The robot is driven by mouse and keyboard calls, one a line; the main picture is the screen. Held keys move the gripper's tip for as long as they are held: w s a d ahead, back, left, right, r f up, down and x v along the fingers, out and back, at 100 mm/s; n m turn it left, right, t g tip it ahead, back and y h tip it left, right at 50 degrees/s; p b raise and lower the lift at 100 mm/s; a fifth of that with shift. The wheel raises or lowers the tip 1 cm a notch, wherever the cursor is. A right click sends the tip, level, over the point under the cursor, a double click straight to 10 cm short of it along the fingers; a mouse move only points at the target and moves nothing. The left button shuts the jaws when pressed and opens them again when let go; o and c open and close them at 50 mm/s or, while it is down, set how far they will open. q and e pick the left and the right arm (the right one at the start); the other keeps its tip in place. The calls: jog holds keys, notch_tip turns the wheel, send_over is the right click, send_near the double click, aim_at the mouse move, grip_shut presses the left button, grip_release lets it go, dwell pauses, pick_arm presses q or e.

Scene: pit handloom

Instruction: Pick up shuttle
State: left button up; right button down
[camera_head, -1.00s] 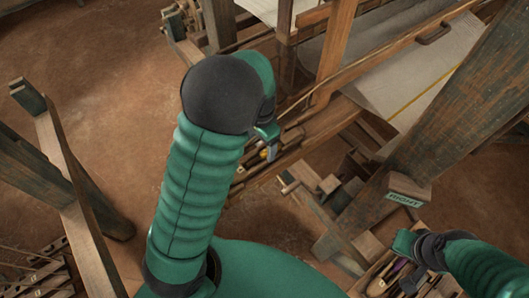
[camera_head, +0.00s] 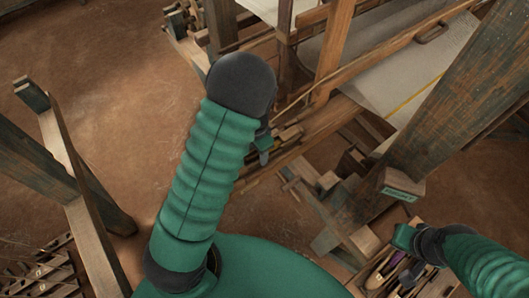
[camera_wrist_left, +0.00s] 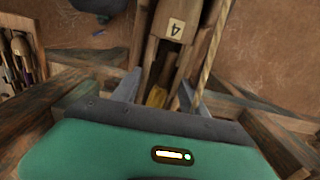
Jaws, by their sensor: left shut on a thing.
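My left gripper (camera_head: 262,155) is partly hidden behind its own arm in the head view, low by the loom's side beams. In the left wrist view its two grey fingers (camera_wrist_left: 157,94) stand either side of a narrow wooden piece with a yellow part (camera_wrist_left: 156,97), which looks like the shuttle. The gripper is shut on it. Most of the piece is hidden by the hand, and I cannot tell whether it is clear of the wood around it. My right arm comes in at the lower right; its fingers do not show.
A wooden tray (camera_wrist_left: 38,45) with several slim tools lies left in the wrist view. The loom's slanted post (camera_head: 455,105) stands right. Bare floor (camera_head: 110,110) lies left.

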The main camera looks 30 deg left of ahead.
pick_arm(q)
jog(key=shift+d, duration=0.2)
jog(key=c, duration=0.5)
jog(key=shift+w+d, duration=0.1)
jog(key=shift+w, duration=0.05)
grip_shut()
jog(key=shift+r, duration=0.1)
